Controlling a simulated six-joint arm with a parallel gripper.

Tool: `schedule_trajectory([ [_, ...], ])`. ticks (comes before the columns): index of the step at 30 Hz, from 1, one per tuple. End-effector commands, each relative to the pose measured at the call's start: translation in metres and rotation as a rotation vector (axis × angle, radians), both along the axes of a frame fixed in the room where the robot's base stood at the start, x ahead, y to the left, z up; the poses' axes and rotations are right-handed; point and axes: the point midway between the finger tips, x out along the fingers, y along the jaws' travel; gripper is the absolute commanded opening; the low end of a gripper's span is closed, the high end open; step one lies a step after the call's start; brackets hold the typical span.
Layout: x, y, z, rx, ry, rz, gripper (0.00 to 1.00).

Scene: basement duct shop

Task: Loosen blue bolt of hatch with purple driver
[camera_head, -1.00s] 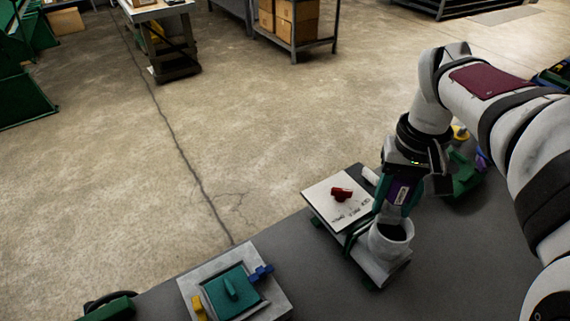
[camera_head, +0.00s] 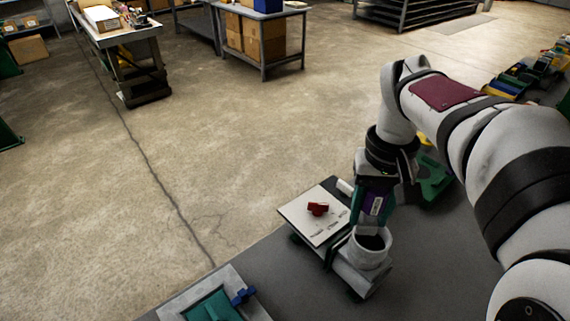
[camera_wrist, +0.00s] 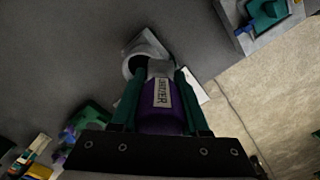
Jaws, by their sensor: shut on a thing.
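My gripper (camera_head: 374,206) is shut on the purple driver (camera_head: 376,205), just above a white cup-shaped holder (camera_head: 371,259). In the wrist view the driver's purple handle (camera_wrist: 157,122), with a pale lettered label, sits between my teal fingers (camera_wrist: 160,75). Its lower end is near the holder's mouth (camera_wrist: 138,62); I cannot tell whether its tip is inside. The hatch (camera_head: 205,308), a teal cover in a grey frame, is cut off at the bottom of the head view. The blue bolt (camera_head: 243,296) sits at its right edge. The hatch also shows at the wrist view's upper right (camera_wrist: 267,14).
A white lettered board (camera_head: 330,225) with a red knob (camera_head: 318,209) stands just left of the holder. A green object (camera_head: 434,185) lies behind my gripper on the right. Bare grey tabletop (camera_head: 280,275) lies between the holder and hatch.

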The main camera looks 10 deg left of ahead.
Motion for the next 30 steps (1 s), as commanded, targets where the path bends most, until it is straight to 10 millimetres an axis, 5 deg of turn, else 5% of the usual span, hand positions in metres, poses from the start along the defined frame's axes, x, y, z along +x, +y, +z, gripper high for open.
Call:
schedule_trajectory([
  [5,0.002,0.019,-0.01,-0.001,0.004,0.067,0.0],
  [11,-0.003,0.096,-0.051,-0.006,0.009,0.332,0.0],
  [15,-0.022,0.16,-0.086,-0.006,0.009,0.551,0.0],
  [19,-0.046,0.202,-0.11,-0.004,0.006,0.705,0.0],
  [24,-0.06,0.223,-0.124,-0.001,0.004,0.784,0.0],
  [30,-0.061,0.224,-0.144,-0.001,0.005,0.788,0.0],
])
